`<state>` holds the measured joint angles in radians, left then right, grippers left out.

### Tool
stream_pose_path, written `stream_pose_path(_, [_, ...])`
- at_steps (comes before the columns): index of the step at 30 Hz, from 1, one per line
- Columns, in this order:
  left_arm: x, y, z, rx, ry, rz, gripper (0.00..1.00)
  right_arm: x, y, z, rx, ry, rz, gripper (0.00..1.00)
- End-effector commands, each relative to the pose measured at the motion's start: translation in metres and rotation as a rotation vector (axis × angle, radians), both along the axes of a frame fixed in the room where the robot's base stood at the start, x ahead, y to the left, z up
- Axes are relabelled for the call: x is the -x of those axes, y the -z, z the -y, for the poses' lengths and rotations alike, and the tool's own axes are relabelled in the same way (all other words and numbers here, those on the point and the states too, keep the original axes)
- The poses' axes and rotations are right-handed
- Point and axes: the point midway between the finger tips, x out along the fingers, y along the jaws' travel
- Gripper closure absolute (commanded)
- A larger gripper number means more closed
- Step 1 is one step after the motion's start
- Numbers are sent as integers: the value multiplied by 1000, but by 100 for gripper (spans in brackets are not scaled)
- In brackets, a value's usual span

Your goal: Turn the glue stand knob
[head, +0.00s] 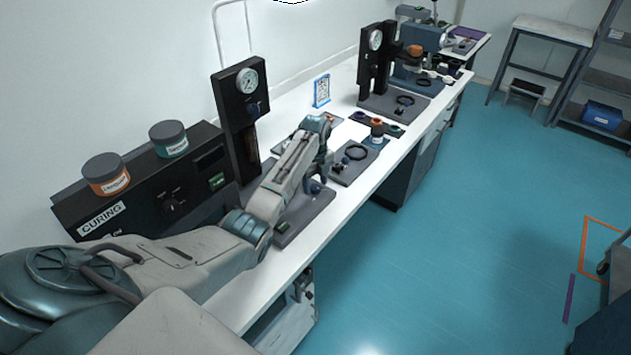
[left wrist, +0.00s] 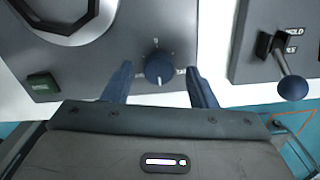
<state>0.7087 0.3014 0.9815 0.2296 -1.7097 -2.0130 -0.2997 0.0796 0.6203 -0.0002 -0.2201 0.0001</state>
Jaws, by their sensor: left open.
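The glue stand has a black column with a round gauge (head: 240,92) and a grey base plate (head: 299,222). In the left wrist view the plate (left wrist: 185,20) carries a dark blue knob (left wrist: 158,68) with a pointer mark, and a green button (left wrist: 42,87). My left gripper (left wrist: 160,80) is open, with one blue finger on each side of the knob and a visible gap on both sides. In the head view my left gripper (head: 316,185) is low over the plate and largely hides the knob. My right gripper is not in view.
To the right is another grey plate (head: 350,174) with a lever; its blue ball (left wrist: 292,88) shows in the wrist view. A black CURING unit (head: 190,200) with two jars stands at left. A second gauge stand (head: 376,60) is farther back.

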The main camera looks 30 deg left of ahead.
Motion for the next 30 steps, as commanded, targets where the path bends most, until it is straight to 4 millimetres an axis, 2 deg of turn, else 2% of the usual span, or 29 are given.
stream_pose_path(4, [0,10,0,0,0,0,48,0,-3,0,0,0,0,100])
stream_pose_path(12, [0,12,0,-1,0,0,48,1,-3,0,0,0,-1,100])
stream_pose_path(13, [0,12,0,-1,0,0,50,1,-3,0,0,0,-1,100])
stream_pose_path(18, [0,12,0,0,-1,0,83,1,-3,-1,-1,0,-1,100])
stream_pose_path(20, [0,12,0,0,-1,0,93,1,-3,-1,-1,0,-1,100])
stream_pose_path(30, [0,10,0,0,-47,0,92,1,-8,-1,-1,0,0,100])
